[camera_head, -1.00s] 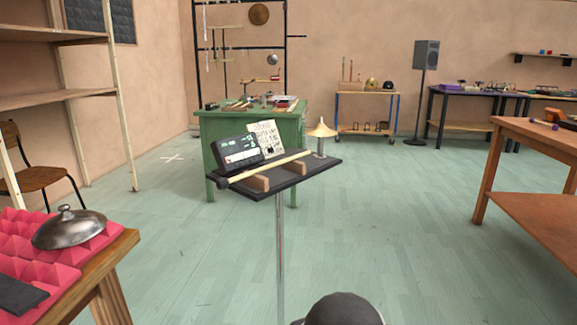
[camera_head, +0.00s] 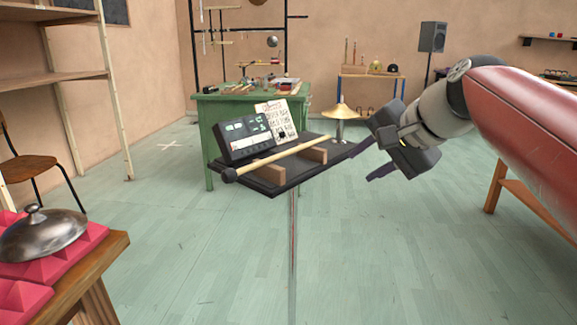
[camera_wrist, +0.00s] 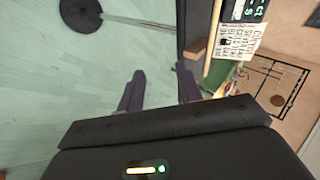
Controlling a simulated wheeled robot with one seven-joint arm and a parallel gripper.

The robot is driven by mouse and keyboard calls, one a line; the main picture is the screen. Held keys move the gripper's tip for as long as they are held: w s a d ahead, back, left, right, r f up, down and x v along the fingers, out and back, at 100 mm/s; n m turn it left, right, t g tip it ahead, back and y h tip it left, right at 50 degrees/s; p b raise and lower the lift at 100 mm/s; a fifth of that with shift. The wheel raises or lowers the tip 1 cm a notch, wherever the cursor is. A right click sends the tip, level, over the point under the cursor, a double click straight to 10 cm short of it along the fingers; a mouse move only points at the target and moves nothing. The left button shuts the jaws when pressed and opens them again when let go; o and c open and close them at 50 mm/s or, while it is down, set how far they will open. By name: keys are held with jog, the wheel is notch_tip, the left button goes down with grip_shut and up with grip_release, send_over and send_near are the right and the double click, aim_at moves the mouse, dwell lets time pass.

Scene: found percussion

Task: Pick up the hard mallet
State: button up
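A mallet (camera_head: 283,157) with a pale wooden shaft and a small dark head lies across two wooden blocks on a black stand tray (camera_head: 268,189). Its head points to the left and its shaft end to the right. My gripper (camera_head: 369,162) is open and empty, to the right of the tray and apart from the mallet. In the wrist view, my two fingers (camera_wrist: 160,88) stand apart with floor between them. The pale shaft (camera_wrist: 212,45) runs along the tray to their right.
A green table stands behind. Floor around the stand is clear.

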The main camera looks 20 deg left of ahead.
aim_at(302, 147)
jog(key=w+a+y, duration=0.1)
jog(key=a, duration=0.3)
jog(key=w+a+b, duration=0.1)
jog(key=w+a, duration=0.1)
jog(key=a, duration=0.2)
jog(key=w+a+g+y, duration=0.1)
jog(key=w+a, duration=0.1)
jog(key=a, duration=0.2)
jog(key=shift+w+a+f+y, duration=0.2)
jog(key=shift+a+y, duration=0.1)
jog(key=shift+a, duration=0.1)
grip_shut()
